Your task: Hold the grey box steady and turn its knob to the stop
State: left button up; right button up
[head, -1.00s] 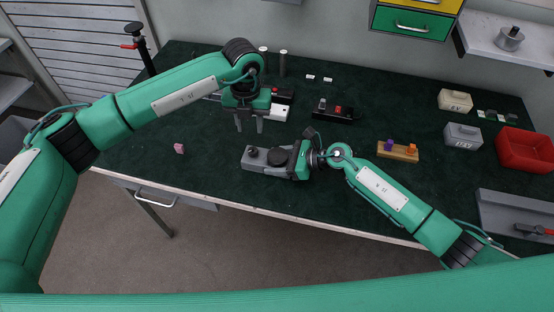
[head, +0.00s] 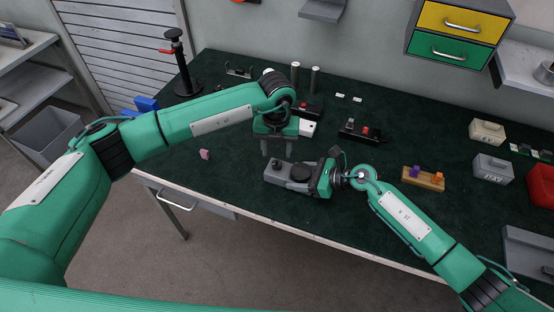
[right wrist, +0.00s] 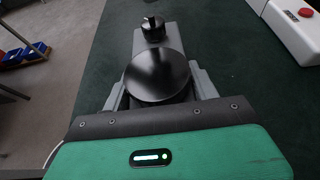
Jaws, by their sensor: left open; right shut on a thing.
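The grey box (head: 284,177) lies flat on the dark green bench top near its front edge. A small dark knob (head: 276,163) stands on its left end; in the right wrist view this knob (right wrist: 153,27) has a raised bar on top. A larger black round disc (right wrist: 157,75) sits on the box nearer my right gripper. My right gripper (head: 313,179) is shut on the right end of the grey box, its fingers along both sides. My left gripper (head: 277,152) is open, pointing down, with its fingertips just above the knob. I cannot tell whether they touch it.
A pink cube (head: 204,154) lies to the left on the bench.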

aim_at(276, 163)
pick_arm(q)
jog(key=shift+f, duration=2.65)
jog(key=c, duration=1)
